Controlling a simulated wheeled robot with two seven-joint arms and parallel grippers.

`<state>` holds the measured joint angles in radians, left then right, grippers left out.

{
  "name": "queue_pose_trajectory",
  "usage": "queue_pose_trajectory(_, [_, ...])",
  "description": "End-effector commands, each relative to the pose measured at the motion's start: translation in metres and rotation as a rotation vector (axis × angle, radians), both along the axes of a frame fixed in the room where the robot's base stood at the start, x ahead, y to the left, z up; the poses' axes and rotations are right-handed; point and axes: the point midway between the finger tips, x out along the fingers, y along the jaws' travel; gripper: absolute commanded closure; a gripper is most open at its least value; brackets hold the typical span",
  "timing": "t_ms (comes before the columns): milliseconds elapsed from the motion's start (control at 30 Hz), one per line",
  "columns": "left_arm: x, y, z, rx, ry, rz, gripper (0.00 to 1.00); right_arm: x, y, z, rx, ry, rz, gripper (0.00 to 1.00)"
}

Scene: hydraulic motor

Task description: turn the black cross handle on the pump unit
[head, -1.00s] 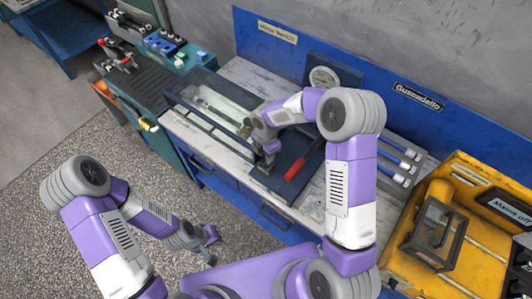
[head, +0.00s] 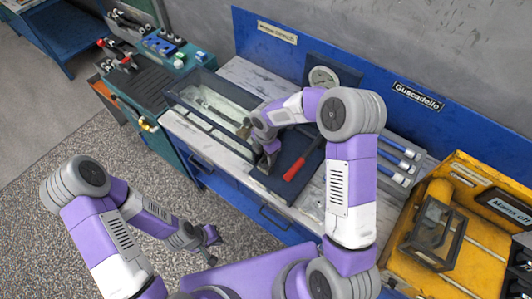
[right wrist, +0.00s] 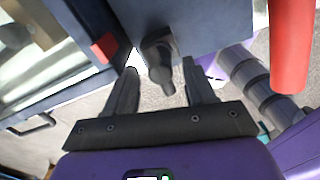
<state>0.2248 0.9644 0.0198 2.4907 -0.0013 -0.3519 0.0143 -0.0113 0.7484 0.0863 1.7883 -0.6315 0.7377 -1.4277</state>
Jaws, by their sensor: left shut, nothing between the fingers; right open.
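The dark blue pump unit (head: 285,178) sits on the bench, with a red-gripped lever (head: 294,170) on its right side. A black handle (right wrist: 160,62) shows in the right wrist view, jutting from the dark unit; its full cross shape cannot be made out. My right gripper (right wrist: 162,88) is open, with one finger on each side of the handle and visible gaps between them. In the head view my right gripper (head: 266,160) is over the front of the unit and hides the handle. My left gripper (head: 212,236) is shut and empty, low over the floor.
The red lever grip (right wrist: 291,45) shows close on the right in the right wrist view. A glass-sided tank (head: 205,118) stands left of the unit and a gauge (head: 322,77) behind it. A yellow case (head: 470,240) is at the right. The floor at left is clear.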

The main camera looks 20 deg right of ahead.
Motion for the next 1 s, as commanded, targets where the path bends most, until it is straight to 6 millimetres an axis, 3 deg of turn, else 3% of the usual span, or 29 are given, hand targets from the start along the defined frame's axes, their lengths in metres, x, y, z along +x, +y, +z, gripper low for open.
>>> queue_pose_trajectory(167, [0.000,0.000,0.001,0.000,0.000,0.000,1.00,0.001,0.000,0.014,0.000,-0.003,-0.002,0.46])
queue_pose_trajectory(533, [0.000,0.000,0.003,0.000,0.000,0.000,1.00,0.001,0.000,0.070,0.000,-0.002,-0.001,0.46])
queue_pose_trajectory(1000, [0.000,0.000,0.003,0.000,0.000,0.000,1.00,0.000,0.000,0.076,0.000,0.000,0.000,0.46])
